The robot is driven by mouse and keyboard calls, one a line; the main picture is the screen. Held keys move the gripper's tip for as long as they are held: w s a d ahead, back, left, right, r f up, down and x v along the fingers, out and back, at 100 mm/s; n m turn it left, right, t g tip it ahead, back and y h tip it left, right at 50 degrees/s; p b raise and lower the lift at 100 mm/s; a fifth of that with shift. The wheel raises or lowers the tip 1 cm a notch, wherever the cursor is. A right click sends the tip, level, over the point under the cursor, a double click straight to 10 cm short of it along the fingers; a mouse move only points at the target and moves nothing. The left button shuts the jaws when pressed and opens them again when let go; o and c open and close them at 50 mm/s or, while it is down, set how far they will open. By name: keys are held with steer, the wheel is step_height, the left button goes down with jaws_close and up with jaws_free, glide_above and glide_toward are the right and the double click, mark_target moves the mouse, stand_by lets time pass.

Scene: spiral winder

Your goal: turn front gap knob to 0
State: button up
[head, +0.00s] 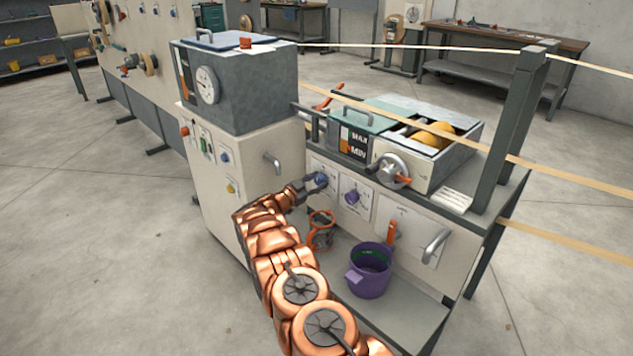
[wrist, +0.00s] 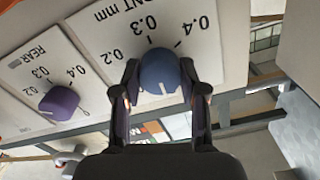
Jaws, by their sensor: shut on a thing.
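The front gap knob (wrist: 159,68) is blue and sits on a white dial plate (wrist: 112,28) printed 0.2, 0.3 and 0.4. My gripper (wrist: 160,76) is shut on it, one finger on each side. The 0 mark is not visible, and I cannot tell where the knob points. In the head view the blue knob (head: 321,179) is on the machine's front panel, with my gripper (head: 312,185) reaching it from the left. The purple rear knob (wrist: 59,103) is beside it on its own plate; it also shows in the head view (head: 352,197).
A purple bucket (head: 370,270) stands on the lower shelf. A handwheel (head: 391,171) and a pale handle (head: 436,245) stick out to the right. Tan strips (head: 560,168) cross the right side.

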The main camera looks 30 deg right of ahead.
steer(key=shift+n, duration=0.5)
steer(key=o, duration=1.1)
steer(key=shift+o, duration=0.2)
steer(key=v, duration=1.2)
